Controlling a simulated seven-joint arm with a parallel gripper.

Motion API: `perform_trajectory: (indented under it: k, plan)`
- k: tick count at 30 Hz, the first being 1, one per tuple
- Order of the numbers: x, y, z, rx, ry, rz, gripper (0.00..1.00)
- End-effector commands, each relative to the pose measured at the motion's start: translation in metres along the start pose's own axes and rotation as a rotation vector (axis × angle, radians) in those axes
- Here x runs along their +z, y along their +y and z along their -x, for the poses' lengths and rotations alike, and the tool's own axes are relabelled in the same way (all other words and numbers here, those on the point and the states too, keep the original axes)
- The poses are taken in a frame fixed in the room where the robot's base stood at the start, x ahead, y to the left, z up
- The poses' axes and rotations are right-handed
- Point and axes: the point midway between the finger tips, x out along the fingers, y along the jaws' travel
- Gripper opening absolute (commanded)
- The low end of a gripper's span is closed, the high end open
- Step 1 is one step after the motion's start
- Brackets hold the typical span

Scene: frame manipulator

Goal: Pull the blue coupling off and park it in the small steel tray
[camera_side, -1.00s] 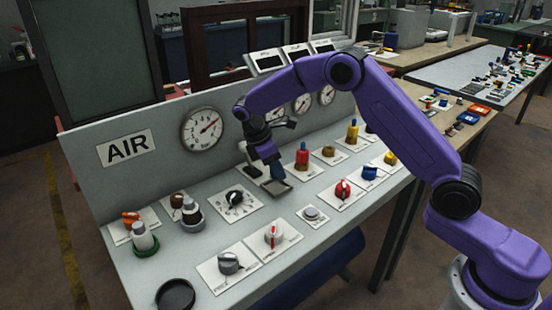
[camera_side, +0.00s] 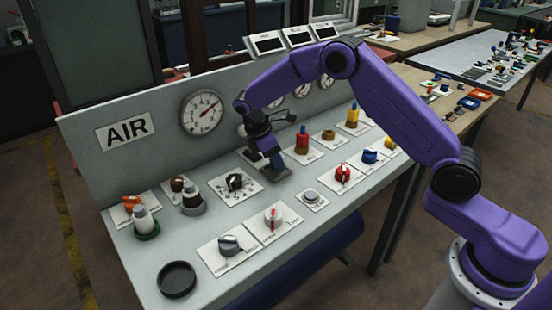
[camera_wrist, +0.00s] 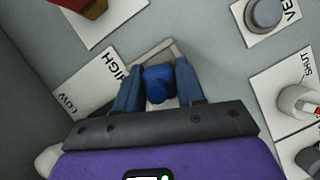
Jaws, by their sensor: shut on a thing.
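My gripper (camera_wrist: 157,84) is shut on the blue coupling (camera_wrist: 157,82), which sits between its two blue-grey fingers in the wrist view. The small steel tray (camera_wrist: 150,54) shows as a thin grey rim just beyond and around the fingertips. In the side view my gripper (camera_side: 278,168) is low over the panel, and the fingers mostly hide the coupling and tray there. I cannot tell whether the coupling touches the tray floor.
A red-topped fitting (camera_side: 302,140) stands close to the right of my gripper. A black selector knob (camera_side: 235,182) is to its left and a grey button (camera_side: 311,196) nearer the front. The gauge panel (camera_side: 170,150) rises behind. A black round dish (camera_side: 176,280) lies front left.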

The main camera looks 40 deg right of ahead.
Motion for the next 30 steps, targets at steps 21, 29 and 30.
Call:
perform_trajectory:
  k: [21,29,30]
  plan:
    - [-0.005,-0.001,-0.015,-0.006,-0.001,0.001,0.02]
    - [-0.006,-0.002,-0.020,-0.008,0.000,0.000,0.02]
    - [-0.007,-0.002,-0.020,-0.009,0.000,0.000,0.02]
